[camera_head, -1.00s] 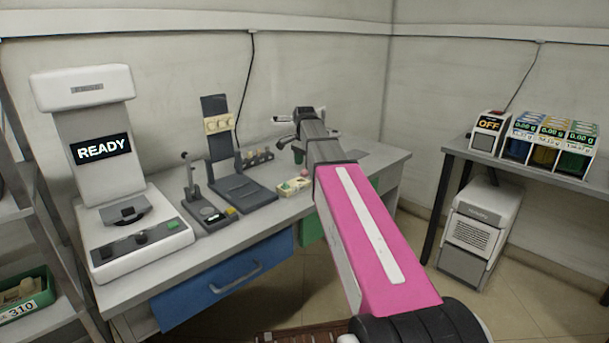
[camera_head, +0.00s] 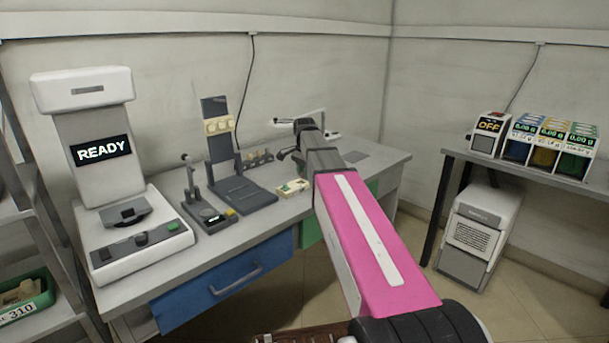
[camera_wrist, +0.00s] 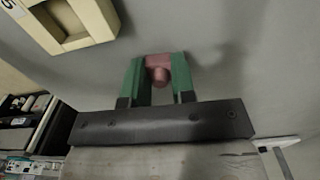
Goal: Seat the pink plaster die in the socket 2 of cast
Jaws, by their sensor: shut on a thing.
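The pink plaster die (camera_wrist: 159,75) is between the green fingers of my gripper (camera_wrist: 158,62) in the wrist view. The gripper is shut on it. A grey surface fills the background behind them. A cream block (camera_wrist: 105,17), which looks like the cast, shows at the upper left of the wrist view, apart from the die. It has a squarish recess that looks empty, and a partly cut-off mark. In the head view a small cream block (camera_head: 293,187) sits on the bench left of my arm. Socket numbers cannot be read. My arm hides the die in the head view.
The grey bench (camera_head: 265,222) also carries a white machine reading READY (camera_head: 100,150), a dark stand (camera_head: 240,190) with cream pieces, and a small dark device (camera_head: 208,215). Bench right of my arm is mostly clear.

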